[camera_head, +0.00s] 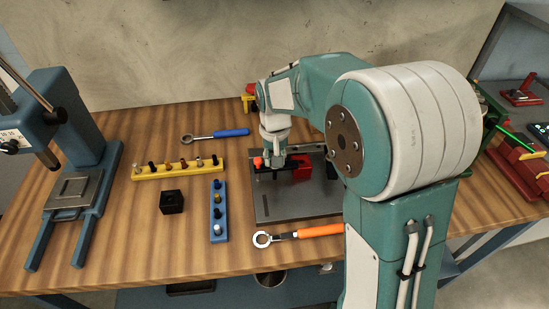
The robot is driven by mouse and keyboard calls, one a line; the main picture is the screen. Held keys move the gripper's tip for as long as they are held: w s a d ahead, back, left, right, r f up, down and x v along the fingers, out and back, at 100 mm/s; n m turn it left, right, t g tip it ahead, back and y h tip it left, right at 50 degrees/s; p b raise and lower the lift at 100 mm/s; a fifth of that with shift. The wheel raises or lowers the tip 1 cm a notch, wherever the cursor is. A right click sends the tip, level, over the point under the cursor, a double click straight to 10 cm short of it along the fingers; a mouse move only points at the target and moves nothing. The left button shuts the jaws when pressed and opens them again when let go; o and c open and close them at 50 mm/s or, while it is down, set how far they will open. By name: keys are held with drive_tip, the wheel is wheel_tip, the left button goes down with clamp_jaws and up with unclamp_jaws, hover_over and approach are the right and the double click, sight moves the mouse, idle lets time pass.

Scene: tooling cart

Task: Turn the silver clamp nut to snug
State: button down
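My gripper (275,172) points down over a grey metal plate (300,208) on the wooden bench, beside a red block (302,172). A small orange-red tip (258,162) shows just left of it. The fingers are dark and small here, so I cannot tell whether they are open or shut, or hold anything. I cannot make out the silver clamp nut; my gripper and arm cover part of the plate. A ring wrench with an orange handle (320,231) lies in front of the plate. A ring wrench with a blue handle (232,133) lies behind, to the left.
A yellow peg rack (150,172), a blue peg rack (219,232) and a black block (172,202) stand left of the plate. A blue-grey press (88,180) stands at the far left. Red fixtures (515,172) stand at the right. Bare wood lies at the front left.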

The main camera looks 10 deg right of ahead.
drive_tip(key=m, duration=0.6)
drive_tip(key=shift+f, duration=0.1)
drive_tip(key=shift+m, duration=0.3)
idle(0.3)
drive_tip(key=shift+c, duration=2.3)
unclamp_jaws()
drive_tip(key=shift+a, duration=0.1)
wheel_tip(320, 180, up, 12)
drive_tip(key=shift+a, duration=0.15)
